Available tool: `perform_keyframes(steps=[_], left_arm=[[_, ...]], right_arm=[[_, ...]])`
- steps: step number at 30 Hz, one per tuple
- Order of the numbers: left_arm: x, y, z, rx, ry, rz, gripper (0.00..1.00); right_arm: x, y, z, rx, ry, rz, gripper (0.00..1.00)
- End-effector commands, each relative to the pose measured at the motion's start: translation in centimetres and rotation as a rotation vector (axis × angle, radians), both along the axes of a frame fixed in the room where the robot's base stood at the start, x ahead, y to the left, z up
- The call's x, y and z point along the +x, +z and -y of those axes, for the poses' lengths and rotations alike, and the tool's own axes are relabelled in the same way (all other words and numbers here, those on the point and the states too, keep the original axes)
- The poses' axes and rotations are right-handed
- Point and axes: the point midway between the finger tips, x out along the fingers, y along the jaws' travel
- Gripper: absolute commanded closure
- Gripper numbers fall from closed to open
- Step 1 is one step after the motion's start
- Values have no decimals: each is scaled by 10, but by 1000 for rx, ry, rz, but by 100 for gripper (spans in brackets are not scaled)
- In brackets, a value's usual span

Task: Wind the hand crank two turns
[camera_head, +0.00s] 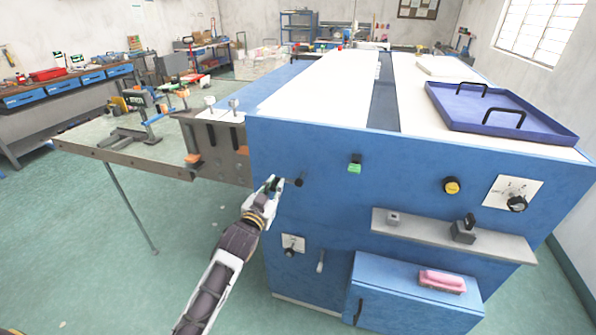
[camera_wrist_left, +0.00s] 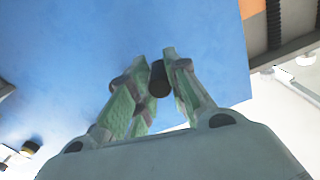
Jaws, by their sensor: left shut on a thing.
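The hand crank (camera_head: 299,182) is on the front of the blue machine, near its left edge; a short dark part of it sticks out there. My left gripper (camera_head: 274,184) is at the crank, just left of that dark part. In the left wrist view its green-grey fingers (camera_wrist_left: 159,72) are closed around a short black cylinder (camera_wrist_left: 158,83), the crank's handle, against the blue panel. The fingers hide part of the crank, so its exact angle cannot be told. My right gripper is not in view.
The blue machine (camera_head: 322,215) has a green button (camera_head: 355,166), a yellow knob (camera_head: 452,186), a grey shelf (camera_head: 440,232) and a small lever (camera_head: 320,262). A purple tray (camera_head: 545,118) lies on top. A metal side table (camera_head: 85,143) extends left. The floor before it is clear.

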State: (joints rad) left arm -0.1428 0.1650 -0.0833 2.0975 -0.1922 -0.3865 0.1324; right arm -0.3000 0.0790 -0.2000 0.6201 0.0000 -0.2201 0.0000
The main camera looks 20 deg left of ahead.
Motion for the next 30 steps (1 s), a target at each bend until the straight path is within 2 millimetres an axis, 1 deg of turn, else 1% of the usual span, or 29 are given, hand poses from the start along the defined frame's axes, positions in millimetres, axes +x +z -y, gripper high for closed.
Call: perform_keyframes(steps=[13, 26, 30], left_arm=[[0, -18, 3, -1, -2, -5, 94], [0, -19, 4, -1, -1, -3, 94], [0, -22, 5, -1, -1, -3, 94]], right_arm=[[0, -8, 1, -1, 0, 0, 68], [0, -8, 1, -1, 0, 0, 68], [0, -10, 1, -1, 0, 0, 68]])
